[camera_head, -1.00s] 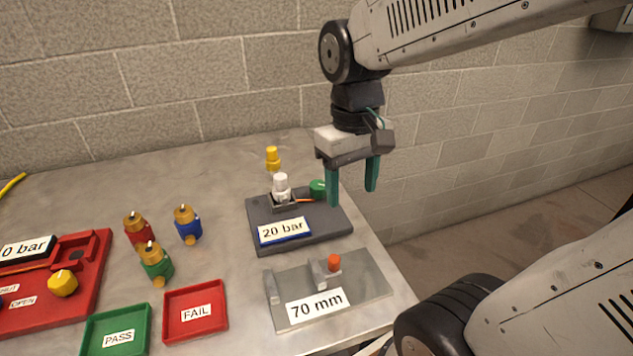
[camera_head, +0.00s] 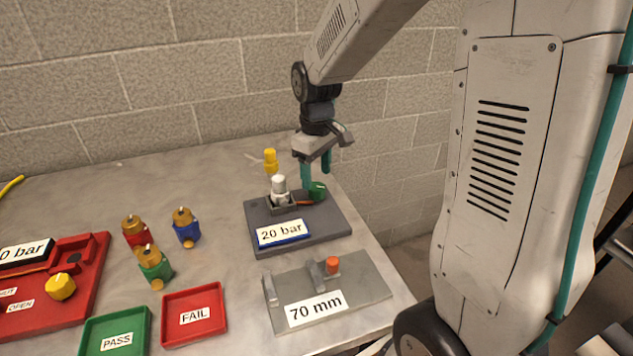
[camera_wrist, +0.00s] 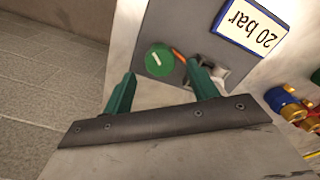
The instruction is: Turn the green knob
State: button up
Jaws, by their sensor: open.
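The green knob (camera_head: 318,191) sits on the dark grey "20 bar" board (camera_head: 327,222), at its back right. A white-topped fitting (camera_head: 279,188) stands to its left on the same board. In the wrist view the green knob (camera_wrist: 160,60) shows as a round disc with a pale pointer mark, an orange strip beside it. My gripper (camera_head: 316,175) is open, with teal fingers pointing down. In the head view the fingers are just behind and above the knob. In the wrist view the gripper (camera_wrist: 160,85) has the knob ahead, between the lines of its fingers, with nothing held.
A yellow-topped fitting (camera_head: 270,161) stands behind the board. The grey "70 mm" gauge (camera_head: 365,285) is in front. Brass valves (camera_head: 187,228), a red FAIL tray (camera_head: 222,326) and a green PASS tray (camera_head: 88,326) are left. The table's right edge is close to the board.

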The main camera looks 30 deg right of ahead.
aim_at(316, 186)
jog(key=shift+f, duration=1.65)
jog(key=c, duration=1)
jog(key=shift+m, duration=3.4)
jog(key=o, duration=1)
